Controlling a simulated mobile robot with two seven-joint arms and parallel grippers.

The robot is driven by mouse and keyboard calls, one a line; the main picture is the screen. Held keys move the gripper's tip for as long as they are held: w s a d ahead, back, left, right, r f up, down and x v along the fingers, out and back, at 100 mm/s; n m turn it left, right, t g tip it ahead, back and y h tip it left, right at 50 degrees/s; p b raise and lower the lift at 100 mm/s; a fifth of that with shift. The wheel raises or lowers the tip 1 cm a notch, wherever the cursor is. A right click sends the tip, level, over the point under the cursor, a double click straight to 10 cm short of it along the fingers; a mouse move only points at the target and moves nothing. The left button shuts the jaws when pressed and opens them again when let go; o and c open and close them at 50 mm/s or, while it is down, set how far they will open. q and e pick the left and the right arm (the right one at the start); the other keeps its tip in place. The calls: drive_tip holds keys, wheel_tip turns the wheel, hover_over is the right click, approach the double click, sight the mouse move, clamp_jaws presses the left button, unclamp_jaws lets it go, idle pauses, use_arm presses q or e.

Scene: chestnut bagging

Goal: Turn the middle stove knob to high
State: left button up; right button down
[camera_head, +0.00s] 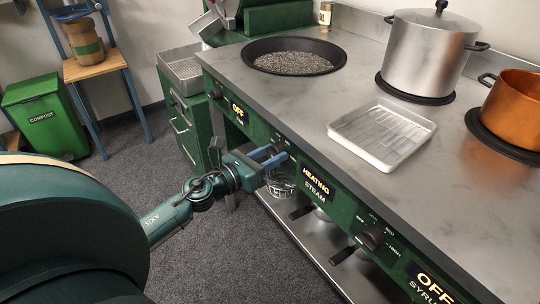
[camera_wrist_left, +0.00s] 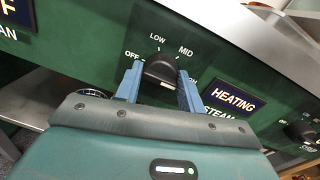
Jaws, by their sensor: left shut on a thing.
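The middle stove knob (camera_wrist_left: 160,68) is black and sits on the green front panel. OFF, LOW and MID are printed around it; the last label, at its right, is partly hidden by a finger. My left gripper (camera_wrist_left: 160,82) has its two blue fingers on either side of the knob, shut on it. The knob's pointer direction is hard to tell. The sign (camera_wrist_left: 233,98) to its right reads HEATING, with STEAM below. In the head view my left gripper (camera_head: 272,156) reaches the panel from the left and mostly hides the knob. My right gripper is not in view.
The right knob (camera_head: 372,237) is beside an OFF sign (camera_head: 433,287) marked SYRUP. On the counter are a dark pan (camera_head: 252,50) of small grey pieces, a metal tray (camera_head: 345,128), a steel pot (camera_head: 425,55) and a copper pot (camera_head: 515,110). A compost bin (camera_head: 42,118) stands left. Floor before the panel is open.

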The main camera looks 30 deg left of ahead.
use_arm(q)
drive_tip(key=shift+d+r, duration=0.1)
drive_tip(key=o, duration=0.9)
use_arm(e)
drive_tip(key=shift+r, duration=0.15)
use_arm(q)
drive_tip(key=shift+o, duration=0.2)
drive_tip(key=shift+s, duration=0.15)
drive_tip(key=b+v, duration=0.2)
drive_tip(key=v, duration=1.1)
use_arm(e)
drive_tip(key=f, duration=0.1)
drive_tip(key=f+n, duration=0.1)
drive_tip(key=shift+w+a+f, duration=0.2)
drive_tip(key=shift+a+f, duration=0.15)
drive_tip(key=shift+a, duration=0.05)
